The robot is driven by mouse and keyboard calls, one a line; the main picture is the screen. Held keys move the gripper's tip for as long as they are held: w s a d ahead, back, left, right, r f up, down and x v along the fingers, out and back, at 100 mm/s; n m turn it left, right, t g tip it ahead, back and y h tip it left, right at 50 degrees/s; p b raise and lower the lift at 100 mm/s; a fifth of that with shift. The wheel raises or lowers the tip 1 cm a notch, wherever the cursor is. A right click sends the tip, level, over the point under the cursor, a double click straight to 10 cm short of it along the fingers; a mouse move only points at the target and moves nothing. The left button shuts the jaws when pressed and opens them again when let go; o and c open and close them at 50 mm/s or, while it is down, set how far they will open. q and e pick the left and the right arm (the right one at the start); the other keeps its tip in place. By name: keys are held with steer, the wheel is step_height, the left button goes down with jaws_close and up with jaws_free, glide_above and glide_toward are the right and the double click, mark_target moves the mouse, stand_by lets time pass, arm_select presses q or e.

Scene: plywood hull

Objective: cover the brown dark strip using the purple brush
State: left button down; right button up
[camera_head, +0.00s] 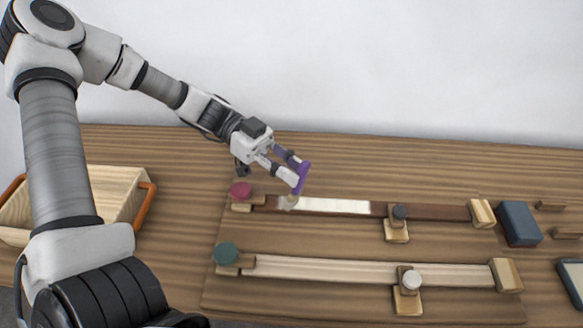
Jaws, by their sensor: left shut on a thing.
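The purple brush (303,177) is in my left gripper (293,171), which is shut on its handle. The pale bristle end points down at the left part of the brown dark strip (438,212) and seems to touch it; exact contact is hard to tell. The strip lies across the board. A white coated stretch (335,206) covers its left-middle part. Brown shows to the right of the white, and a short brown piece shows at the far left end. My right gripper is not in view.
A wooden board (330,240) carries a second, pale strip (370,271) in front. A blue block (519,223) stands at right. A wooden crate (118,190) stands at left.

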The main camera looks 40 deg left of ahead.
arm_select(q)
steer(key=shift+f+b, duration=0.3)
steer(key=shift+r, duration=0.1)
